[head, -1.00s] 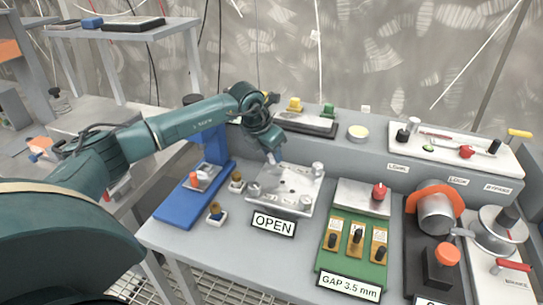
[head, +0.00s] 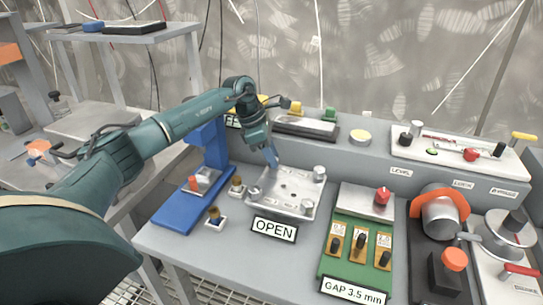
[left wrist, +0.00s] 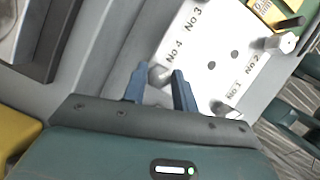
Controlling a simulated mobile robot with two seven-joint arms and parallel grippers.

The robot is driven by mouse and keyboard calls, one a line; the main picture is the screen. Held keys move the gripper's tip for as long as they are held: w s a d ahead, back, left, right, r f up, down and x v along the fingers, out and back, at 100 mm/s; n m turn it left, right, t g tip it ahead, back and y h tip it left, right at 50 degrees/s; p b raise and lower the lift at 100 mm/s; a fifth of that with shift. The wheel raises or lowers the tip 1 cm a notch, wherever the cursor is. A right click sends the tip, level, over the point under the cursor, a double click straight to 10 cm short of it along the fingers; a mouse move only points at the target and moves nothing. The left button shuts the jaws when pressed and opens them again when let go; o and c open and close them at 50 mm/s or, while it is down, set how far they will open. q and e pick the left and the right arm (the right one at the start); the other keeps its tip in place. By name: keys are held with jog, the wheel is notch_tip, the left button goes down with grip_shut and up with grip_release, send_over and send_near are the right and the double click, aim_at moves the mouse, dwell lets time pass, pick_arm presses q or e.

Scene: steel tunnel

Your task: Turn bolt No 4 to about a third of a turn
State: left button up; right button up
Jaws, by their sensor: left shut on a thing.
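The bright metal plate (head: 290,188) lies on the bench behind a sign reading OPEN (head: 274,229). It carries printed labels No 1 to No 4 in the left wrist view (left wrist: 215,60). My left gripper (head: 272,163) reaches down to the plate's far left corner. In the left wrist view its blue fingers (left wrist: 160,82) sit on both sides of bolt No 4 (left wrist: 159,74), shut on its head, next to the No 4 label. In the head view the fingers hide this bolt. Other bolts stand at the near left (head: 255,193), near right (head: 306,207) and far right (head: 319,172) corners. My right gripper is not in view.
A green gap panel (head: 352,255) with a red knob (head: 382,196) is to the right. A dark tray (head: 305,128) lies behind the plate.

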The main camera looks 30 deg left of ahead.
pick_arm(q)
jog(key=shift+m, duration=0.5)
jog(key=o, duration=1)
jog(key=v, duration=1.3)
jog(key=shift+w+a+r, duration=0.1)
jog(key=shift+w+r, duration=0.05)
jog(key=shift+r, duration=0.05)
jog(key=shift+f, duration=0.1)
